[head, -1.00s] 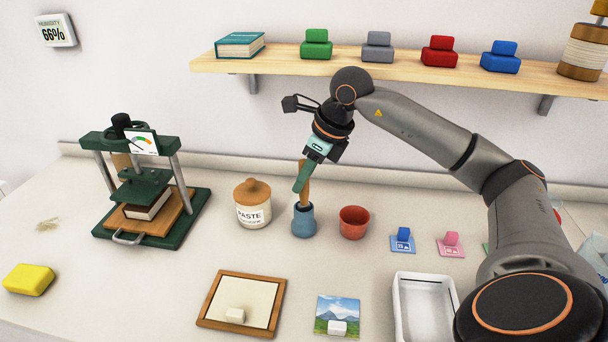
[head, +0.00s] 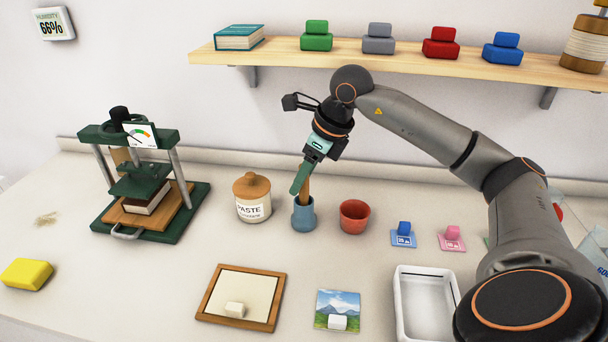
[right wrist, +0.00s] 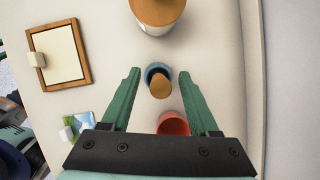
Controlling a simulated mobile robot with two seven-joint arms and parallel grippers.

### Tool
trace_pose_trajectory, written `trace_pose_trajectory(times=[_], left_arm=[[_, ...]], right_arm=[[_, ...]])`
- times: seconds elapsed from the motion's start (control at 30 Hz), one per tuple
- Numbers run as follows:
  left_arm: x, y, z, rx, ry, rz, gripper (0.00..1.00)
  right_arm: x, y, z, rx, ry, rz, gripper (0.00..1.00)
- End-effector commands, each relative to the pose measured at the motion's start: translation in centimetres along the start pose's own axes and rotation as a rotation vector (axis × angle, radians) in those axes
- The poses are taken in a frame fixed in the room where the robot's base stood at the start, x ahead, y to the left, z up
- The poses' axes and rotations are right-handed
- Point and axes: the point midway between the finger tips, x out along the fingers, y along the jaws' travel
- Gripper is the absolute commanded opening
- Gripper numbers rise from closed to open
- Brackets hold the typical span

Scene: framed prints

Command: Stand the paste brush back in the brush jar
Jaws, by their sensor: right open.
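The paste brush (head: 307,188) stands in the blue brush jar (head: 303,215), with its wooden handle rising above the rim. The bristles are hidden inside the jar. My right gripper (head: 299,188) is above the jar, pointing down. The right wrist view shows its green fingers (right wrist: 160,76) spread apart, with the rounded wooden end of the brush (right wrist: 160,87) between them and clear space on both sides. The blue jar (right wrist: 152,70) shows behind the brush. My left gripper is in neither view.
A lidded paste jar (head: 252,199) stands left of the brush jar, and a red pot (head: 354,216) stands close on its right. A green press (head: 148,190) is farther left. A shelf (head: 400,67) runs above. A framed panel (head: 205,312) and white tray (head: 404,305) lie in front.

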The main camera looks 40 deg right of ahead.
Motion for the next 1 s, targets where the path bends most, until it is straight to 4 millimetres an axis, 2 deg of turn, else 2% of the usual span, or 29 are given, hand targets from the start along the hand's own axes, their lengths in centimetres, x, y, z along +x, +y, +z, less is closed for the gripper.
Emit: trace_pose_trajectory(times=[0.13, 0.23, 0.5, 0.7, 0.83, 1.0], left_arm=[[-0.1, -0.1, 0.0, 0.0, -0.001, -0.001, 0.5], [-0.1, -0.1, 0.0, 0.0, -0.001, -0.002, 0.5], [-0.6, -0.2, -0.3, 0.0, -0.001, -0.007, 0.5], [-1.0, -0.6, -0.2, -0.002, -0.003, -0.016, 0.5], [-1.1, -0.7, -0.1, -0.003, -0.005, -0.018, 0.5], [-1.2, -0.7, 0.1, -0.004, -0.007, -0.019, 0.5]], right_arm=[[-0.5, 0.0, 0.1, 0.0, -0.001, -0.001, 0.61], [-1.7, -0.1, 0.1, 0.0, -0.003, -0.002, 0.61], [-7.6, -0.1, 0.2, 0.0, -0.005, -0.003, 0.61], [-11.1, 0.0, 0.1, 0.0, -0.003, -0.001, 0.61], [-12.2, 0.0, 0.1, 0.0, -0.001, 0.0, 0.61], [-12.6, 0.0, 0.0, 0.0, -0.001, 0.0, 0.61]])
